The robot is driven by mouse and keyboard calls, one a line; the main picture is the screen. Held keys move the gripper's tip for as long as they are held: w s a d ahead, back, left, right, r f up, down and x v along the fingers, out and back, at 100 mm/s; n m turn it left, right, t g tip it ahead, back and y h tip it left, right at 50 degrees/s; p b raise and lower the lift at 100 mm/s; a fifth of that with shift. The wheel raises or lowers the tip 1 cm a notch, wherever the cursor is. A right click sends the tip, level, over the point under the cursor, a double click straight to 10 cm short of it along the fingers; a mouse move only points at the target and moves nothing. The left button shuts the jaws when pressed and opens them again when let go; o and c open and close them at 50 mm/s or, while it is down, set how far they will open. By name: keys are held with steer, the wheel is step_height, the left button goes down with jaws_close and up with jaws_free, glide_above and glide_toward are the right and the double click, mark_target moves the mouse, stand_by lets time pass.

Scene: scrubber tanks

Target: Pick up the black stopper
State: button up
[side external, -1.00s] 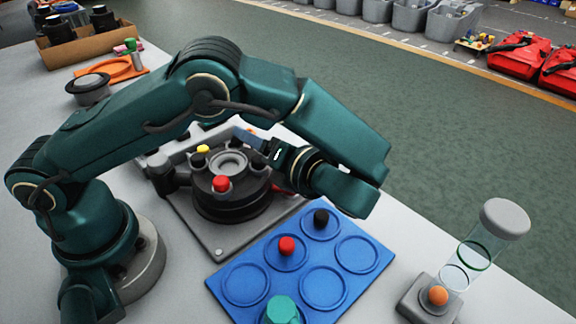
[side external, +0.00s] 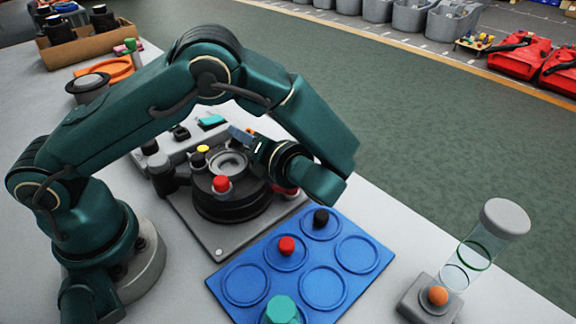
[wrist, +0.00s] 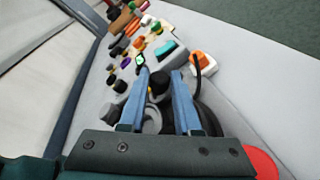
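My gripper (side external: 236,132) is above the far side of the round dark turntable (side external: 235,207), its blue fingers pointing to the left. In the wrist view the fingers of my gripper (wrist: 160,76) stand apart. A black knob-like piece (wrist: 158,84) shows between them with gaps on both sides; I cannot tell its depth. In the side view a black stopper (side external: 321,217) stands on the blue tray (side external: 253,257), and another black piece (side external: 181,132) stands on the grey rack.
The turntable carries a red stopper (side external: 221,184) and a yellow one (side external: 203,149). The blue tray also holds a red stopper (side external: 287,246) and a teal piece (side external: 282,309).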

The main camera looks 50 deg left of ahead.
jaws_close()
